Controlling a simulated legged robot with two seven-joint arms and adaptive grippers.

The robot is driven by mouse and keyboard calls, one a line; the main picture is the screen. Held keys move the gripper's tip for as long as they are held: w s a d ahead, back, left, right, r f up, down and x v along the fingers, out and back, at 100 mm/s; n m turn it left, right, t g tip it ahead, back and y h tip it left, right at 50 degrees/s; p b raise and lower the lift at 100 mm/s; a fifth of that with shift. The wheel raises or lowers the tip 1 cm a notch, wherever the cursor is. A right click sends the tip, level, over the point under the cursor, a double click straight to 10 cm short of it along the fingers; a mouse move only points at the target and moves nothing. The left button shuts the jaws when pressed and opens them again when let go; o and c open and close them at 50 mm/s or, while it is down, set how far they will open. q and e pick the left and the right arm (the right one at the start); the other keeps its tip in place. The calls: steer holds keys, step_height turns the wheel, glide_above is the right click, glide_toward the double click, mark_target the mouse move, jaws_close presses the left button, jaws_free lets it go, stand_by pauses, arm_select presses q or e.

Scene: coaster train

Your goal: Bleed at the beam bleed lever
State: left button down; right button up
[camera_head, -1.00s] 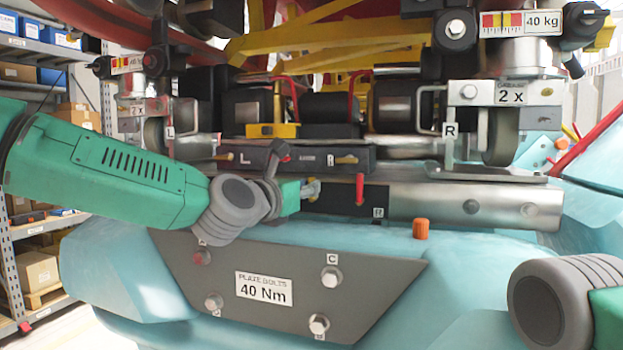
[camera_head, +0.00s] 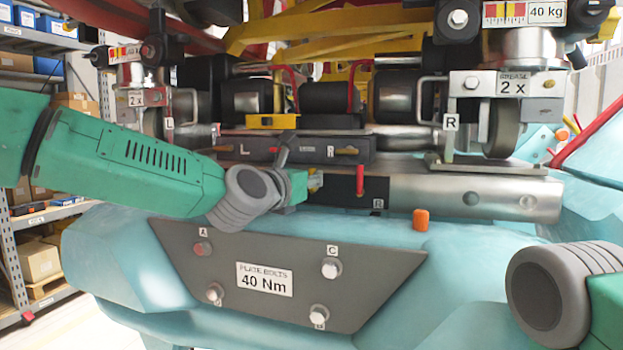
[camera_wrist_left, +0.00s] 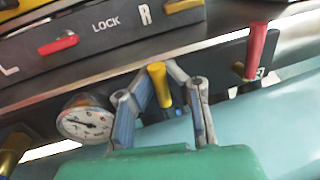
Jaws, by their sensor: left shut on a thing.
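A short yellow lever (camera_wrist_left: 159,84) stands on the dark beam side beside a round dial gauge (camera_wrist_left: 86,119) in the left wrist view. My left gripper (camera_head: 313,181) reaches the beam from the left in the head view. In the left wrist view its grey fingers stand on both sides of the yellow lever and are shut on it. The lever's lower end is partly hidden. My right gripper is out of view.
Above the beam is a dark lock panel (camera_head: 290,149) with small red and yellow handles. Below is a grey bolt plate (camera_head: 230,305) marked 40 Nm. An orange cap (camera_head: 420,220) sits on the blue body right of the levers.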

mark_target(331, 194)
arm_select(q)
steer(key=shift+d, duration=0.1)
steer(key=m, duration=0.2)
steer(key=d+m+p, duration=0.1)
steer(key=shift+s+m+g, duration=0.2)
steer(key=shift+m+g, duration=0.2)
steer(key=m, duration=0.1)
steer(key=m+y, duration=0.1)
steer(key=d+m+p, duration=0.1)
steer(key=m, duration=0.1)
steer(key=shift+s+f+y, duration=0.2)
steer(key=shift+f+y, duration=0.1)
steer(key=shift+f, duration=0.1)
steer(key=m, duration=0.2)
steer(key=f+m+y, duration=0.1)
steer(key=m, duration=0.1)
steer(key=shift+s+d, duration=0.1)
steer(key=shift+d, duration=0.2)
steer(key=shift+d+f+m+y, duration=0.1)
steer(key=shift+f+m+y, duration=0.35)
steer(key=shift+m, duration=0.75)
steer(key=shift+s+f+m+y, duration=0.1)
steer(key=shift+f+m+y, duration=0.2)
steer(key=shift+m, duration=0.4)
steer(key=shift+f, duration=0.2)
steer(key=c, duration=1.9)
jaws_free()
steer(key=shift+o, duration=0.2)
steer(key=shift+r, duration=0.2)
